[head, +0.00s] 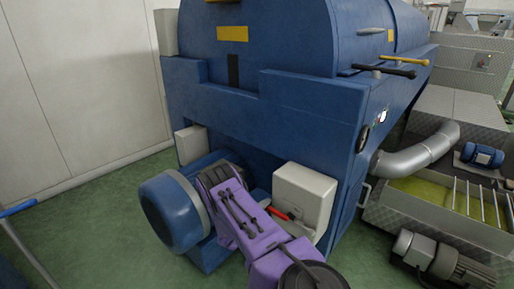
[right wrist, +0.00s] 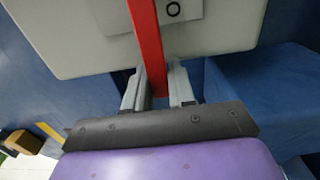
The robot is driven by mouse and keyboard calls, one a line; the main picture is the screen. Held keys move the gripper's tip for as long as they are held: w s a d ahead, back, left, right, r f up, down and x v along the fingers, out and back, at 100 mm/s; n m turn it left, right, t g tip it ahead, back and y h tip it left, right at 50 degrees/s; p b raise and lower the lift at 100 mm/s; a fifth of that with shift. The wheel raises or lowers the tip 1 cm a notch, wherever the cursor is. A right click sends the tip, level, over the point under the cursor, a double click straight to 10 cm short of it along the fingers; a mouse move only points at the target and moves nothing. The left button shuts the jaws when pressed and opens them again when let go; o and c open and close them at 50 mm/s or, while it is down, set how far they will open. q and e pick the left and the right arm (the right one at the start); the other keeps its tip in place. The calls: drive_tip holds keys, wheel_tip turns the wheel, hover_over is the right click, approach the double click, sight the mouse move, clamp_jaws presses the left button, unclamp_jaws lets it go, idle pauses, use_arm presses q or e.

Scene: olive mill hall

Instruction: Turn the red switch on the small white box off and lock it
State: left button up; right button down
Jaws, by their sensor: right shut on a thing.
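The small white box (head: 310,190) is fixed low on the front of the blue machine; it also fills the upper part of the right wrist view (right wrist: 80,40). Its red switch (head: 279,214) is a long narrow handle, upright in the right wrist view (right wrist: 148,40). A grey plate with an "O" mark (right wrist: 173,9) shows just right of the handle. My right gripper (right wrist: 157,80) is shut on the red switch, one finger on each side of it. In the head view my purple right arm hides part of the handle. No lock is visible. My left gripper is not in view.
The large blue machine (head: 270,100) stands behind the box. A blue motor (head: 172,210) is left of my arm. A grey pipe (head: 425,152) and an open trough (head: 440,205) lie to the right.

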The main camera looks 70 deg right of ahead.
drive_tip(key=shift+s+a+f, duration=0.1)
drive_tip(key=shift+s+f, duration=0.05)
drive_tip(key=c, duration=1)
unclamp_jaws()
drive_tip(key=shift+c, duration=0.2)
drive_tip(key=v, duration=1)
drive_tip(key=shift+a+b, duration=0.15)
drive_tip(key=shift+b, duration=0.25)
